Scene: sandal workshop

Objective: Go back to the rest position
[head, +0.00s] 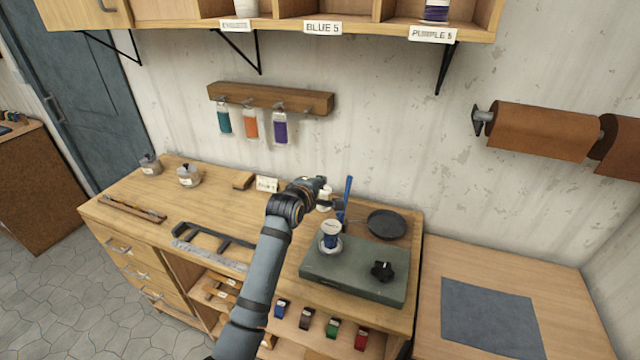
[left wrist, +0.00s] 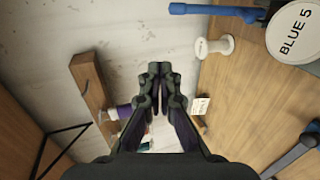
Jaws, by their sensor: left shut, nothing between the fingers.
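My left gripper (head: 322,186) is above the back of the wooden workbench (head: 130,185), near the wall. In the left wrist view my left gripper (left wrist: 158,72) is shut with nothing between its fingers. A spool of blue thread (head: 330,240) stands upright on the green box, apart from the gripper. In the left wrist view its white top reads BLUE 5 (left wrist: 296,35). A white spool (left wrist: 214,46) stands on the bench beyond it, partly hidden behind the gripper in the head view. My right gripper is not in view.
The green box (head: 330,272) carries a black knob (head: 382,271). A round dark pan (head: 386,224) and a blue upright rod (head: 347,195) are close to the gripper. A wall rack (head: 300,100) holds hanging thread packs. A shelf (head: 180,12) juts out above.

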